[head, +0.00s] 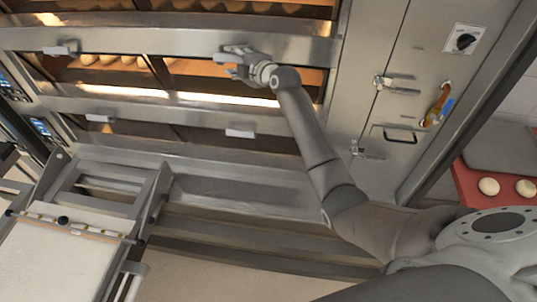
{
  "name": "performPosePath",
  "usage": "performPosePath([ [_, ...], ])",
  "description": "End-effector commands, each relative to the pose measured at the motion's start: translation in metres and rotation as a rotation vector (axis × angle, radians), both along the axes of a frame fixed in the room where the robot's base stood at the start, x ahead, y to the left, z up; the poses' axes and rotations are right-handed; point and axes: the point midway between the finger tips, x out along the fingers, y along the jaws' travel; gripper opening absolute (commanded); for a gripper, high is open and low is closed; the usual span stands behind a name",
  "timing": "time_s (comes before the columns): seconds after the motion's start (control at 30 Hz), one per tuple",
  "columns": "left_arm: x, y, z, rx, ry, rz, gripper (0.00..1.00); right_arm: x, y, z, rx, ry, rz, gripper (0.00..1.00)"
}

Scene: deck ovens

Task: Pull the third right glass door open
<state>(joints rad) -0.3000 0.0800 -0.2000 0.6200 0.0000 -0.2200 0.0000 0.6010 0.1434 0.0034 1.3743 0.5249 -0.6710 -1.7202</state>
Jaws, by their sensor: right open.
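The deck oven stands ahead with rows of glass doors, left and right. The right glass door (195,84) at my right gripper glows orange, with a bright strip along its lower edge. My right gripper (230,63) is open at the top of this door, in front of where its handle would be. The fingers hide most of that spot, so I cannot tell whether they touch or surround a handle. The door looks shut. My left gripper is out of view.
The lower right door has a pale handle (240,133). Left doors have handles above (61,49) and below (99,118). A loader with a pale belt (60,250) stands at lower left. A steel cabinet (405,70) is right of the oven; dough balls (488,186) lie far right.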

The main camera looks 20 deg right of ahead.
Motion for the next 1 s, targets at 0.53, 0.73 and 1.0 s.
performPosePath([
  [0.53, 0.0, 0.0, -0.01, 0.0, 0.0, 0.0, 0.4, -0.052, -0.012, 0.013, 0.017, 0.03, 0.0, 0.46],
  [0.73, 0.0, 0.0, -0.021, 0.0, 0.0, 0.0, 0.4, -0.078, -0.018, 0.019, 0.017, 0.03, 0.0, 0.46],
  [1.0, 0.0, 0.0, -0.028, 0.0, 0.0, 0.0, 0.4, -0.112, -0.018, 0.01, 0.048, 0.078, -0.007, 0.46],
])
